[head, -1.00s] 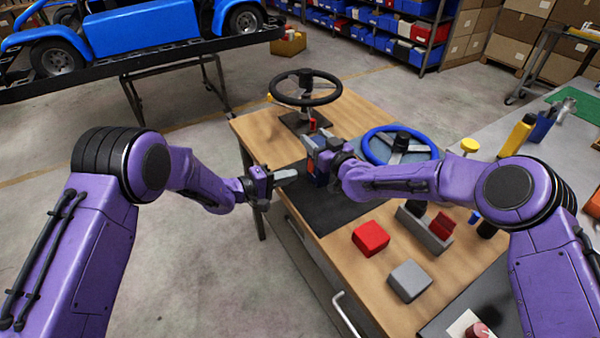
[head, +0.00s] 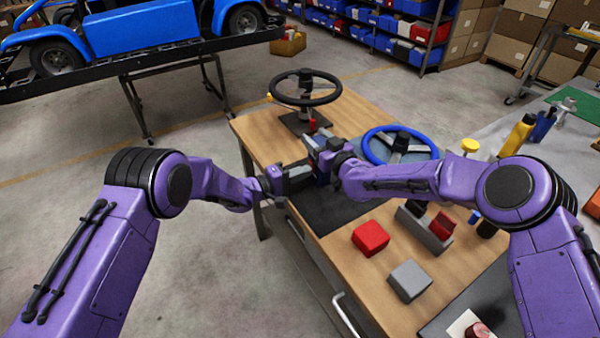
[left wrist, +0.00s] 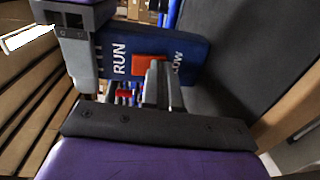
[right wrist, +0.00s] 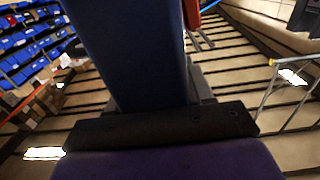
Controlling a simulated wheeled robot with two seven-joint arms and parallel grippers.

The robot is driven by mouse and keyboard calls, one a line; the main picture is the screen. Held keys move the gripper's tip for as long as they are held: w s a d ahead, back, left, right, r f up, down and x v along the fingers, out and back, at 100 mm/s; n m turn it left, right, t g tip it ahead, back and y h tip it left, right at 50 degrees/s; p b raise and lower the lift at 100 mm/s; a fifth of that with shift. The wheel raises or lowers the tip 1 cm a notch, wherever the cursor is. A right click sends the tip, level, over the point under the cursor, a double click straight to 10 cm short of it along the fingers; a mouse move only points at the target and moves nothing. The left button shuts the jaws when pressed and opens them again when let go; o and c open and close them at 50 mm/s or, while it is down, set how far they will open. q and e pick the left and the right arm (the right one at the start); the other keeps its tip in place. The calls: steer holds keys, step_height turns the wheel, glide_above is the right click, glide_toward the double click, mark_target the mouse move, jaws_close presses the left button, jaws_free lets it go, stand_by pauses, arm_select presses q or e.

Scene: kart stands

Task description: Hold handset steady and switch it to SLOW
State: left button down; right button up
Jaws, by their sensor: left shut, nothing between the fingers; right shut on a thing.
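The handset is a dark blue block with white RUN and SLOW lettering and an orange-red switch (left wrist: 150,66) between the words. It shows in the left wrist view (left wrist: 193,52), in the right wrist view (right wrist: 145,55), and small in the head view (head: 322,178). My right gripper (head: 322,146) is shut on the handset's end and holds it above the dark mat. My left gripper (head: 308,171) is shut and empty, its fingertips at the handset's face. In the left wrist view the fingertips overlap the switch's SLOW-side end and hide the S; I cannot tell contact or the switch's position.
The wooden bench has a dark mat (head: 335,208), a black steering wheel (head: 305,87) behind, and a blue wheel (head: 374,153) close to my right gripper. A red block (head: 370,238) and grey block (head: 409,280) lie nearer.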

steer(key=shift+s+a, duration=0.1)
arm_select(q)
steer(key=f+v, duration=0.3)
steer(key=v, duration=1)
steer(key=shift+s+a, duration=0.25)
steer(key=shift+a, duration=0.15)
arm_select(e)
steer(key=o, duration=1.3)
